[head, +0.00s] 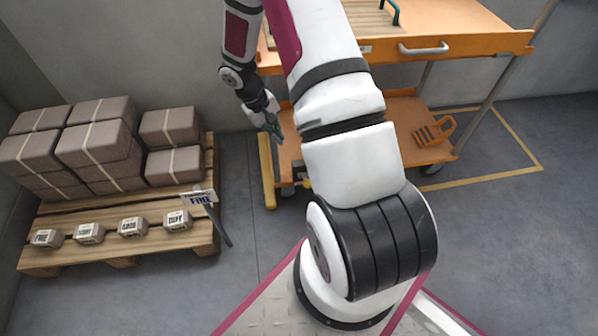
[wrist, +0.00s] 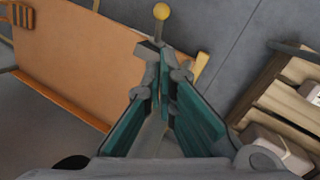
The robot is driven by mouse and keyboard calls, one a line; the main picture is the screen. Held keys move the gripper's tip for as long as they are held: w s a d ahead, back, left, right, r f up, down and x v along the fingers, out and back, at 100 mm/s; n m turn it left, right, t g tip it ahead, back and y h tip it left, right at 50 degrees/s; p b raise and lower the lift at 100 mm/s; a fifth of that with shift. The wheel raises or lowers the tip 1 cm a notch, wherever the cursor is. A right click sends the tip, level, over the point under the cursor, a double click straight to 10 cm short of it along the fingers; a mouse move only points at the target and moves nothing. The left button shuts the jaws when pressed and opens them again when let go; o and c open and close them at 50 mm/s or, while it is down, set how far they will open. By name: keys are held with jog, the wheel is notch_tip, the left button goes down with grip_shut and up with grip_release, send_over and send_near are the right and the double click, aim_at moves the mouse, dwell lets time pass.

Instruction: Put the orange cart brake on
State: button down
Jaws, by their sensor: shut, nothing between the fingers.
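The orange cart (head: 452,50) stands at the upper right of the head view, with a lower shelf (head: 405,108) and wheels. In the wrist view the lower shelf (wrist: 85,50) fills the upper left. A yellow ball knob (wrist: 161,12) on a short grey rod shows beyond my fingertips; it looks like the brake lever, but I cannot tell its setting. My gripper (head: 272,126) is at the cart's left end, pointing down. In the wrist view my gripper (wrist: 163,72) has its teal fingers together and empty. I cannot tell whether it touches the rod.
A wooden pallet (head: 115,215) with brown boxes (head: 98,145) and small labelled blocks stands at the left. An orange basket-like piece (head: 432,131) lies on the lower shelf. A yellow bar (head: 267,172) is at the cart's left end.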

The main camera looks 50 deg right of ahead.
dwell(0.3)
jog(key=b+x, duration=0.6)
jog(key=x, duration=1.4)
